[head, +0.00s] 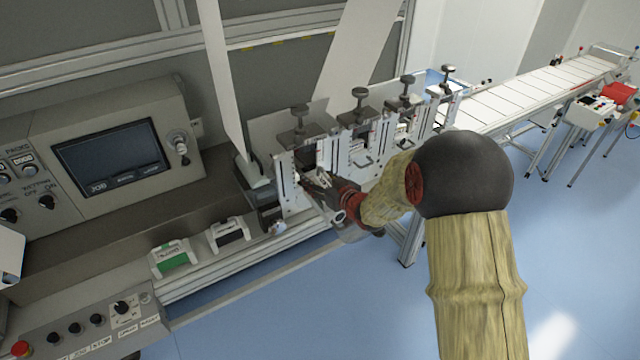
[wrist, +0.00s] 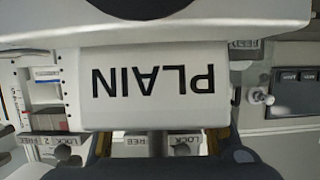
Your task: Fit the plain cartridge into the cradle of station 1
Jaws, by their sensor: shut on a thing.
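The plain cartridge (wrist: 152,85) is a white block marked PLAIN, upside down in the wrist view and filling its middle. My gripper (wrist: 158,150) is shut on it; the dark fingers show at the bottom edge. In the head view my gripper (head: 322,188) is at the front of the nearest, leftmost station (head: 287,183), which I take as station 1. The cartridge is hardly visible there, and the cradle is mostly hidden by my gripper. I cannot tell whether the cartridge touches the cradle.
More stations with black knobs (head: 360,97) stand close on the right. A green-marked cartridge (head: 173,257) and a black-marked cartridge (head: 228,233) sit on the front ledge. A control panel (head: 110,155) is at left and a conveyor (head: 545,88) at the back right. Open floor lies in front.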

